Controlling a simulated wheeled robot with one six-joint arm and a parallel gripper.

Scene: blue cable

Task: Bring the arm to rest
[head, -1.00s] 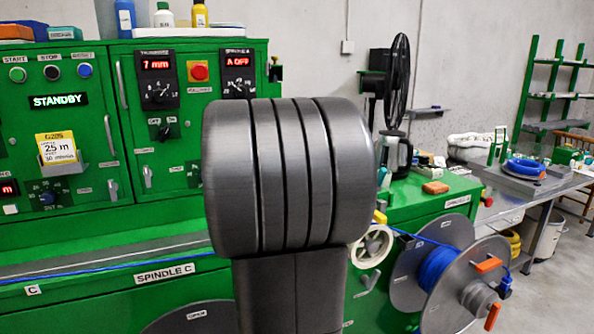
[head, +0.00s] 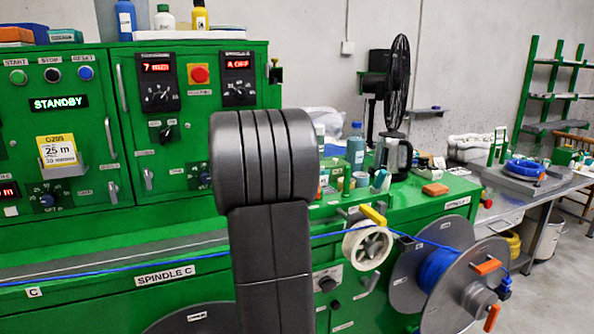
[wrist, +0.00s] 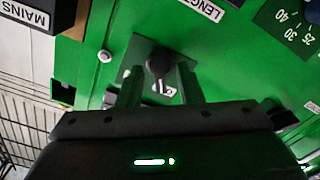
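My arm stands in the middle of the head view, in front of the green machine (head: 190,235), and hides part of its front. My gripper is hidden in the head view. In the wrist view my gripper (wrist: 160,72) has its two fingers apart. A dark rotary knob (wrist: 158,64) on a small grey plate shows between the fingertips, with gaps on both sides. I cannot tell how far the fingertips are from the panel. The blue cable (head: 100,269) runs along the machine front to a grey spool (head: 413,278) wound with blue cable at the right.
A white guide wheel (head: 355,246) and a yellow lever (head: 373,215) stick out right of my arm. Bottles and a jug (head: 394,158) crowd the machine top. A black fan (head: 396,80) stands behind. A metal side table (head: 545,185) is at the far right.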

